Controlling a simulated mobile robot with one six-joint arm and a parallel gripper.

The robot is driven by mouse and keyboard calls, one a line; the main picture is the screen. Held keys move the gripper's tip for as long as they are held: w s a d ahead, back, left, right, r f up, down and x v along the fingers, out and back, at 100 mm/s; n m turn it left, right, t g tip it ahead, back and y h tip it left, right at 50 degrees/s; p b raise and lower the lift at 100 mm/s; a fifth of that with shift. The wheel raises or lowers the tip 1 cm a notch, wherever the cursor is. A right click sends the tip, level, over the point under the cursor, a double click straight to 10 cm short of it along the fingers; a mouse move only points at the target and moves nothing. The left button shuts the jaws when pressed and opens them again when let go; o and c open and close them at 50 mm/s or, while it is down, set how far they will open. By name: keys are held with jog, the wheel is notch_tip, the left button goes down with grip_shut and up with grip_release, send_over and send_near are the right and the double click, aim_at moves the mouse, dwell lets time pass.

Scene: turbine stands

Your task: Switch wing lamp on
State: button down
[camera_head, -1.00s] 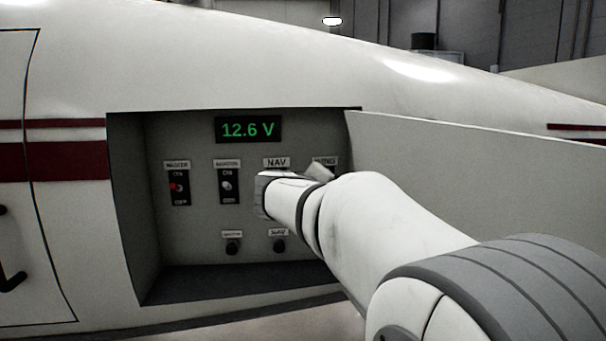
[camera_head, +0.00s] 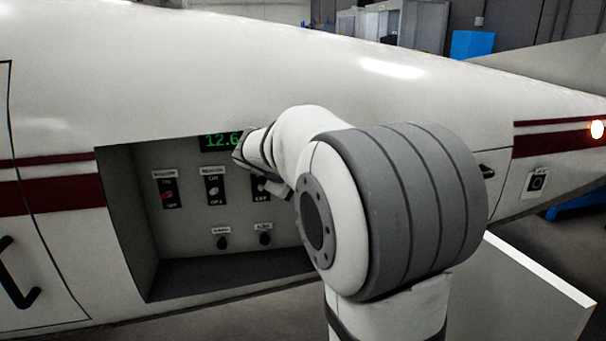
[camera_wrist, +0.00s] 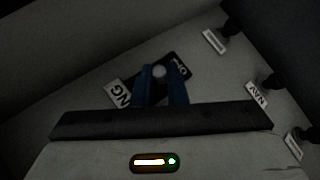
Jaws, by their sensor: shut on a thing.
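In the wrist view, a dark switch plate (camera_wrist: 183,66) carries a white label (camera_wrist: 118,95) whose readable end says "NG". A pale round switch tip (camera_wrist: 159,71) lies between the blue fingers of my gripper (camera_wrist: 160,84), which are shut on it. Which way the switch is thrown is unclear.
The panel holds a green readout (camera_head: 220,141), a left switch with a red tip (camera_head: 168,195), a middle switch (camera_head: 213,190) and two black knobs (camera_head: 222,242). The recess walls are close around my gripper. A white flap (camera_head: 530,285) juts out at lower right.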

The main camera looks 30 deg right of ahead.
dwell(0.4)
jog(key=c, duration=1.5)
grip_release()
jog(key=shift+o, duration=0.2)
jog(key=s+a+r+b, duration=0.2)
jog(key=s+a, duration=0.6)
jog(key=a, duration=0.5)
jog(key=shift+a+r, duration=0.3)
jog(key=shift+r, duration=0.35)
